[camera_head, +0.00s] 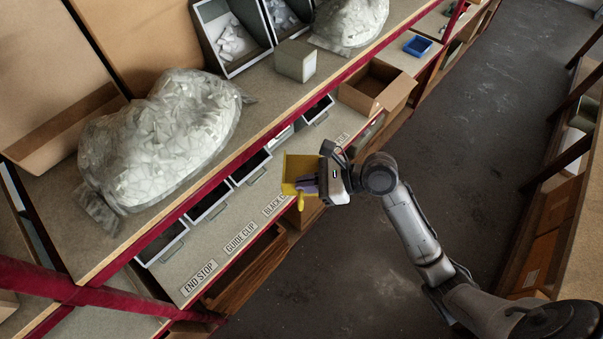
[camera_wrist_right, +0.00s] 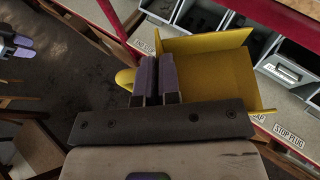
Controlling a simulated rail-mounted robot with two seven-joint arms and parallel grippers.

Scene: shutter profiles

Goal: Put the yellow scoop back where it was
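The yellow scoop (camera_head: 299,167) is in my right gripper (camera_head: 309,186), in the air in front of the lower shelf's labelled edge. In the right wrist view, the purple fingers (camera_wrist_right: 158,78) are close together on the scoop's handle. The handle's rounded yellow end shows left of the fingers, and the open scoop pan (camera_wrist_right: 215,72) shows to their right. My left gripper (camera_wrist_right: 15,45) appears at the left edge of the right wrist view, with purple fingers partly cut off; its opening is unclear. It is not in the head view.
Grey bins (camera_head: 208,203) line the shelf behind labels such as END STOP (camera_head: 199,278) and GUIDE CLIP (camera_head: 240,237). Large bags of white pieces (camera_head: 160,140) lie on the upper shelf. A cardboard box (camera_head: 392,92) and blue tray (camera_head: 417,46) stand farther along. The aisle floor (camera_head: 440,130) is clear.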

